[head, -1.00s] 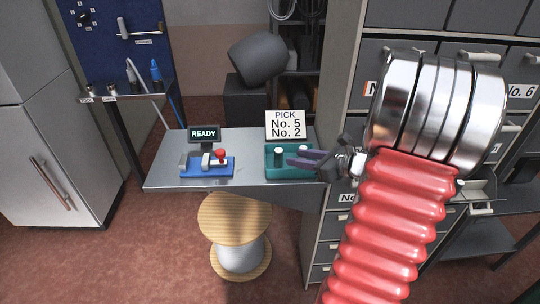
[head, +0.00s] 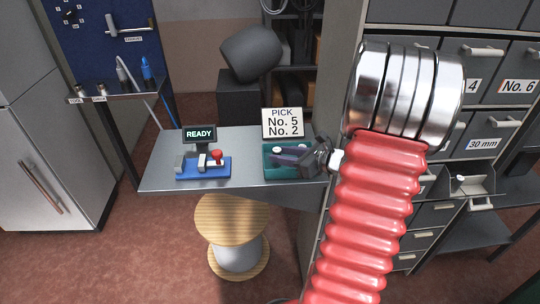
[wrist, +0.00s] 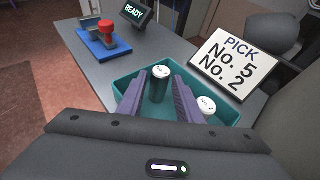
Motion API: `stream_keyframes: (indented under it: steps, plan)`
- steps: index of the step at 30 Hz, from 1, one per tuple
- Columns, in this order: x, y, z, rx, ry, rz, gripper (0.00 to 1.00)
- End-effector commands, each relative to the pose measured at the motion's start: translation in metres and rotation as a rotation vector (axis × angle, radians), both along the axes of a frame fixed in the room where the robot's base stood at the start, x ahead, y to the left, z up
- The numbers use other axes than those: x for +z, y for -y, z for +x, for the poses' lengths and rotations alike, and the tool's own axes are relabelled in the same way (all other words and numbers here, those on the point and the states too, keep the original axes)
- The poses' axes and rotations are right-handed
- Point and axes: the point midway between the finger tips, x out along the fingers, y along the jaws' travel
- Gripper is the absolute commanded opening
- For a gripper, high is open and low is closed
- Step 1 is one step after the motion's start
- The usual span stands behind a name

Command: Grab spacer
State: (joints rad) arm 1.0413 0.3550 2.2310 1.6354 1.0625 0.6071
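Two dark cylinders with white tops, which look like the spacers, stand in a teal tray (wrist: 122,82) on the metal bench. One spacer (wrist: 158,84) is near the middle of the tray in the wrist view. The other spacer (wrist: 206,105) is at the right, partly hidden by my right finger. My gripper (wrist: 160,76) is open, its purple fingers reaching into the tray on either side of the middle spacer, with gaps visible at both sides. In the head view my gripper (head: 285,155) is over the tray (head: 270,171) and covers part of its contents.
A sign (head: 282,123) reading "PICK No. 5 No. 2" stands behind the tray. A blue fixture with a red knob (head: 204,167) and a READY display (head: 201,134) are to the left. A drawer cabinet (head: 489,95) with an open drawer (head: 466,182) is at the right. A round stool (head: 231,214) stands in front.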

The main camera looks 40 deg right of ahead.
Motion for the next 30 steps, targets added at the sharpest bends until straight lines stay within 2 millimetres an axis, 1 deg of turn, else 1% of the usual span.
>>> stream_keyframes:
  steps: [18,30]
  plan:
    - [-0.0016,-0.0035,0.0036,0.005,0.0,0.0,0.32]
    - [-0.0017,-0.004,0.0039,0.007,0.0,0.0,0.04]
